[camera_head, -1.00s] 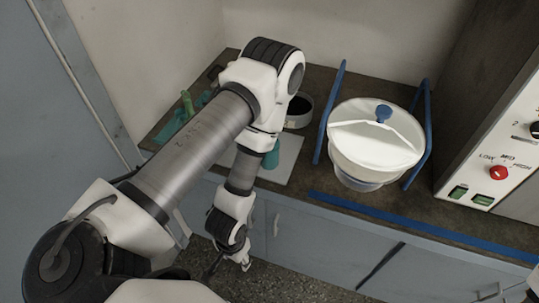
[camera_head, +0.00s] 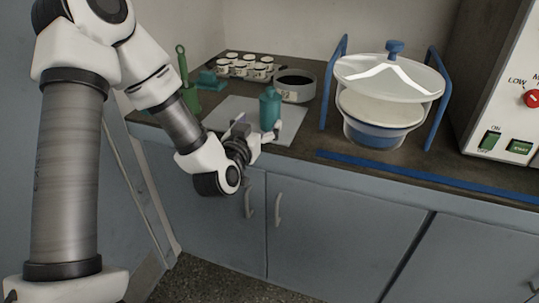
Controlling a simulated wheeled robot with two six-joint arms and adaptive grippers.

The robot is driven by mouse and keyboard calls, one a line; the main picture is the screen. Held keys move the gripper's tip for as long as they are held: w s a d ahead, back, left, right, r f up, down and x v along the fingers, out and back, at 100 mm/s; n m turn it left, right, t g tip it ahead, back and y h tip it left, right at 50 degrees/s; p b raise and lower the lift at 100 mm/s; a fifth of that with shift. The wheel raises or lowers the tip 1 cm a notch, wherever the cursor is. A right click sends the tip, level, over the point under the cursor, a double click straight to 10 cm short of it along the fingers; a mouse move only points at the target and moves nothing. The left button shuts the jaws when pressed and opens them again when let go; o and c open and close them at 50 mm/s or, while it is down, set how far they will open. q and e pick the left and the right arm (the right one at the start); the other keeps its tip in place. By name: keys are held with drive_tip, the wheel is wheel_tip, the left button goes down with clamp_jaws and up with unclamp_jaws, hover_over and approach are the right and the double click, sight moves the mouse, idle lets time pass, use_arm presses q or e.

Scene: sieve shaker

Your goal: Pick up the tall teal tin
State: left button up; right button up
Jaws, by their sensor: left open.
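The tall teal tin (camera_head: 269,108) stands upright on a light grey mat (camera_head: 291,122) on the dark counter. My left gripper (camera_head: 262,127) is open just in front of the tin's base, its fingers pointing toward the tin. One white fingertip shows at the tin's lower right and another finger part to its lower left. I cannot tell whether the fingers touch the tin. My right gripper is not in view.
A grey pan with dark contents (camera_head: 294,86) stands behind the tin. Several small white jars (camera_head: 240,67), a teal block (camera_head: 207,80) and a green tool (camera_head: 186,80) are at the left.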

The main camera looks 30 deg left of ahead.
sight(267, 112)
use_arm(q)
drive_tip(key=x, duration=0.3)
drive_tip(key=shift+w+a+r, duration=0.2)
drive_tip(key=shift+w+r, duration=0.1)
drive_tip(key=shift+w, duration=0.05)
drive_tip(key=x, duration=0.5)
drive_tip(key=shift+f, duration=0.15)
drive_tip(key=shift+s+d, duration=0.1)
drive_tip(key=shift+s, duration=0.05)
clamp_jaws()
